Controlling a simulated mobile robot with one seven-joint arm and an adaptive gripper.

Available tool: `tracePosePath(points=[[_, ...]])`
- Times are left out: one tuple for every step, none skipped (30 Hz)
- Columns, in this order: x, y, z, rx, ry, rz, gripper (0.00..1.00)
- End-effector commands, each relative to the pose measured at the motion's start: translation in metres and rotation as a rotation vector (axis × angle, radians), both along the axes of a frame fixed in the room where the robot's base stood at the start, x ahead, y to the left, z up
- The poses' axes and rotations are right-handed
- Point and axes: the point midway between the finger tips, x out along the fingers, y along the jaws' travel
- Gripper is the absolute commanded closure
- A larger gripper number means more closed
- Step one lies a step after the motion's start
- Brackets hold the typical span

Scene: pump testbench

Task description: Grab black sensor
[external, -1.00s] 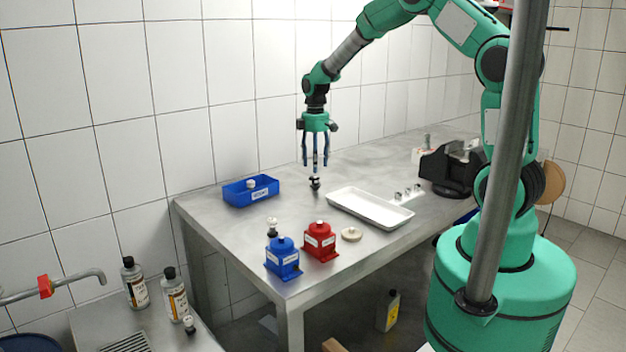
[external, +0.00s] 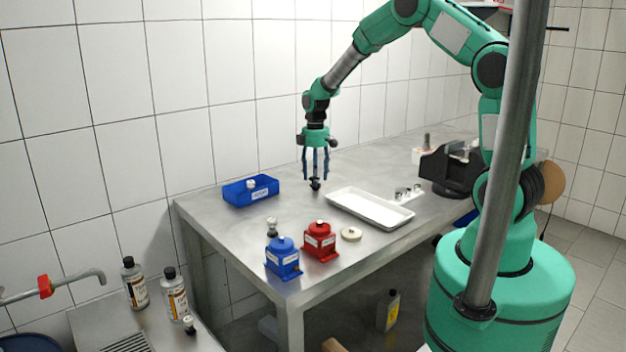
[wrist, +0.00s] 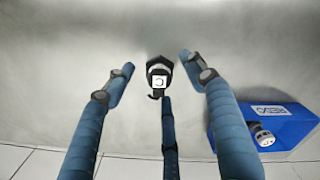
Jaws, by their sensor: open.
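The black sensor (external: 315,184) stands on the metal table between the blue bin and the white tray. In the wrist view the sensor (wrist: 159,75) shows a black hexagonal body and a white label with a dark mark. My gripper (external: 315,177) points straight down right over it, its blue fingers spread. In the wrist view the open gripper (wrist: 158,80) has a finger on each side of the sensor and a third below it in the picture. I cannot tell whether any finger touches it.
A blue bin (external: 236,197) holding a small white-topped part stands to the left. A white tray (external: 342,208) lies to the right. Nearer the front are a blue pump (external: 283,262), a red pump (external: 320,243) and a beige disc (external: 351,234). A black device (external: 447,173) stands at the back right.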

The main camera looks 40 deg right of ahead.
Motion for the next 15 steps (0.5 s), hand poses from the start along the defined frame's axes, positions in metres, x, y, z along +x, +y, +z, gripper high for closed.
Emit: tracePosePath(points=[[0.000, 0.000, -0.008, 0.000, 0.001, 0.000, 0.45], [0.000, 0.000, -0.011, 0.000, 0.001, 0.000, 0.45], [0.000, 0.000, -0.014, 0.000, 0.001, 0.000, 0.45], [0.000, 0.000, -0.016, 0.000, 0.000, 0.000, 0.45], [0.000, 0.000, -0.018, 0.000, 0.000, 0.000, 0.45], [0.000, 0.000, -0.020, 0.000, 0.000, 0.000, 0.45], [0.000, 0.000, -0.021, 0.000, 0.000, 0.000, 0.45], [0.000, 0.000, -0.021, 0.000, 0.000, 0.000, 0.45], [0.000, 0.000, -0.021, 0.000, 0.000, 0.000, 0.45], [0.000, 0.000, -0.021, -0.001, -0.001, 0.000, 0.45], [0.000, 0.000, -0.021, -0.001, -0.001, 0.000, 0.45], [0.000, 0.000, -0.021, 0.000, 0.000, 0.000, 0.45], [0.000, 0.000, -0.021, 0.000, 0.000, 0.000, 0.45], [0.000, 0.000, -0.021, 0.000, 0.000, 0.000, 0.45], [0.000, 0.000, -0.021, 0.000, 0.000, 0.000, 0.45]])
